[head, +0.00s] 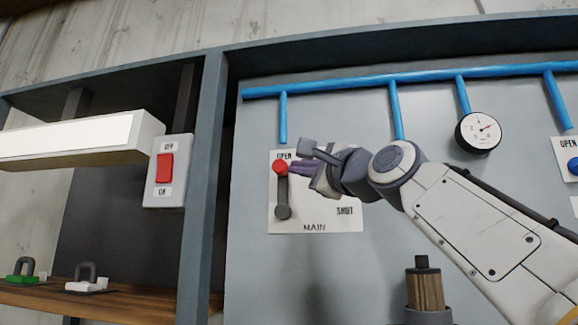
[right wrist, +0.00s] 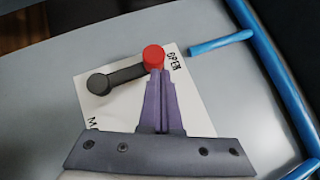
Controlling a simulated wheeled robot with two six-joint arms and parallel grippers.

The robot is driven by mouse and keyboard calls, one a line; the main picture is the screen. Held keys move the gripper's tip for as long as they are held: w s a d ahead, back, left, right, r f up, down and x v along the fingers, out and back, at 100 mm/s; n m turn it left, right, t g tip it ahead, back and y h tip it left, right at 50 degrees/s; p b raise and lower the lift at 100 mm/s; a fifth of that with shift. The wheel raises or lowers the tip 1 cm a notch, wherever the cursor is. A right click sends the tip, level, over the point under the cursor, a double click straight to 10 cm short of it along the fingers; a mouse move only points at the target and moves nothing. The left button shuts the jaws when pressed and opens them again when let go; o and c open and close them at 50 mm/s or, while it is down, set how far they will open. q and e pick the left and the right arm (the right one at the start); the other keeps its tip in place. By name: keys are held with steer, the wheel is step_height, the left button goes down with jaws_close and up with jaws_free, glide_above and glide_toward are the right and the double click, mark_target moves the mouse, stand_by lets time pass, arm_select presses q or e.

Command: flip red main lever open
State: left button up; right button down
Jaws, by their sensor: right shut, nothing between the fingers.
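The main lever is a dark grey bar (head: 283,190) with a red knob (head: 280,167) at its top end. It stands upright on a white plate (head: 312,222) marked OPEN, SHUT and MAIN, with the knob beside OPEN. My right gripper (head: 292,166) reaches in from the right, its purple fingertips at the knob. In the right wrist view the closed fingers (right wrist: 157,76) point at the red knob (right wrist: 153,56), with no clear gap between them; the dark bar (right wrist: 126,73) runs left to its round pivot (right wrist: 98,84). My left gripper is not in view.
Blue pipes (head: 345,85) run above the plate, with a round gauge (head: 478,132) to the right. A white lamp (head: 75,140) juts out at the left. A wood-and-black cylinder (head: 426,291) stands below my arm.

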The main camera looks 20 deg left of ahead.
stand_by(0.5)
steer(key=s+d+f+b, duration=0.1)
steer(key=s+d+b, duration=0.1)
steer(key=d, duration=0.4)
steer(key=s+d+f+b, duration=0.1)
steer(key=s+d+b, duration=0.2)
steer(key=d+b, duration=0.2)
steer(key=shift+d+f, duration=0.25)
steer(key=shift+d, duration=0.2)
steer(key=shift+s+a, duration=0.1)
steer(key=shift+s, duration=0.05)
